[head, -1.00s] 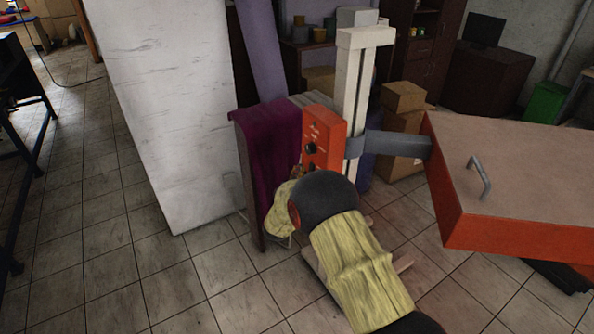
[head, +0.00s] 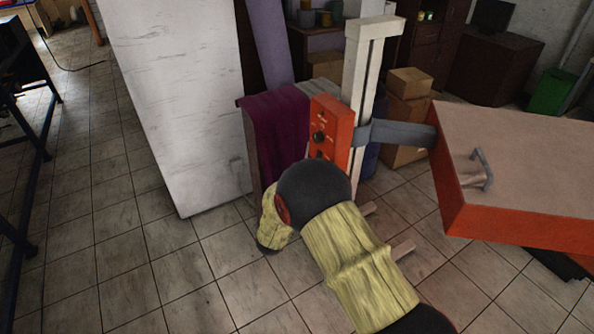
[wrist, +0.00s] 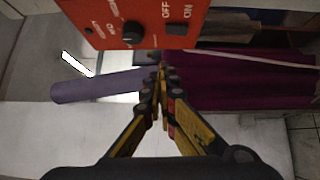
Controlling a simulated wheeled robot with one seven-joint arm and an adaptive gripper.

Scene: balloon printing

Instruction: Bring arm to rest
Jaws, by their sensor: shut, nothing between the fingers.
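My arm, in a yellow sleeve with dark joints, reaches up from the bottom of the head view, and its end is hidden behind the arm there. My gripper (wrist: 160,95) shows in the wrist view with its yellow and black fingers together and nothing between them. The red control box (head: 328,130) stands just beyond my arm in the head view. In the wrist view the red control box (wrist: 150,25), with a black knob and OFF and ON marks, lies ahead of the fingertips. I cannot tell whether the fingers touch it.
A red press with a beige top (head: 520,160) and a metal handle stands at right. A white pillar (head: 180,110) is at left. A purple cloth (head: 275,130) hangs beside the box. Cardboard boxes (head: 408,115) are stacked behind. Tiled floor (head: 130,270) is clear at lower left.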

